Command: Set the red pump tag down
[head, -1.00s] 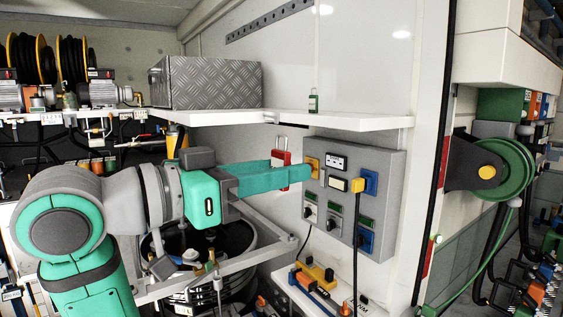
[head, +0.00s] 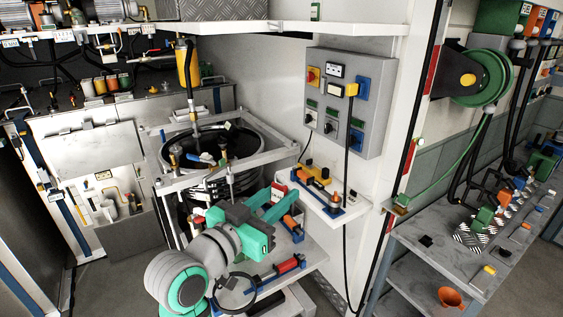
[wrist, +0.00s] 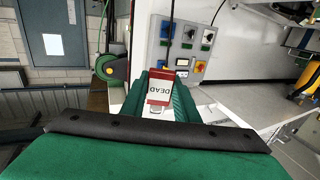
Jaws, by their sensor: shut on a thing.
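The red pump tag (wrist: 159,80), with a white label reading "DEAD", sits between the two green fingers of my gripper (wrist: 160,92) in the wrist view. My gripper is shut on it. In the head view my gripper (head: 275,207) is low, above or beside the lower bench, and a bit of red shows at its fingers, partly hidden by them. I cannot tell from these views whether the tag touches any surface.
A small white shelf (head: 350,210) holds yellow, red and blue fittings just right of my gripper. The lower bench (head: 313,258) carries a red-handled tool (head: 287,266). A grey control box (head: 345,100) with a hanging black cable is above. Coiled hoses (head: 225,150) stand behind.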

